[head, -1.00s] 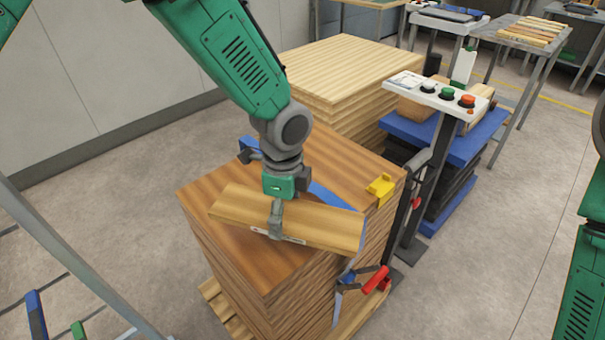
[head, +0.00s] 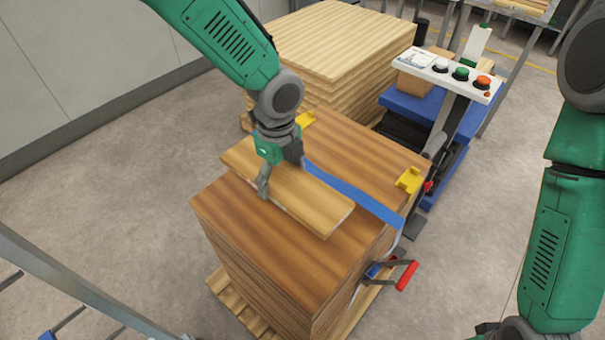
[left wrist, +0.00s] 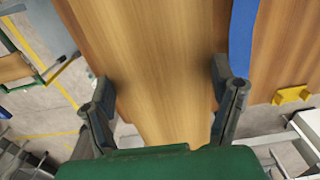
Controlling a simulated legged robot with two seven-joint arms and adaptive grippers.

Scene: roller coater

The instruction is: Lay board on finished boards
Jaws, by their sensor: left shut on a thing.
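A light-brown board (head: 310,200) is over the top of a stack of darker boards (head: 330,258) in the head view, along the left side of the stack's top. My left gripper (head: 278,170) is shut across the board's width, near its middle. In the left wrist view the board (left wrist: 165,60) runs between the two fingers. The board looks about level and very close to the stack; I cannot tell whether it touches. A blue strap (head: 350,190) lies across the stack beside the board. My right arm shows at the right, but its gripper is not in view.
Yellow corner pieces (head: 409,181) sit on the stack's edges. A red-handled tool (head: 407,275) sticks out at its right side. A paler board stack (head: 345,45) stands behind. A button panel (head: 450,72) on a post is at the back right.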

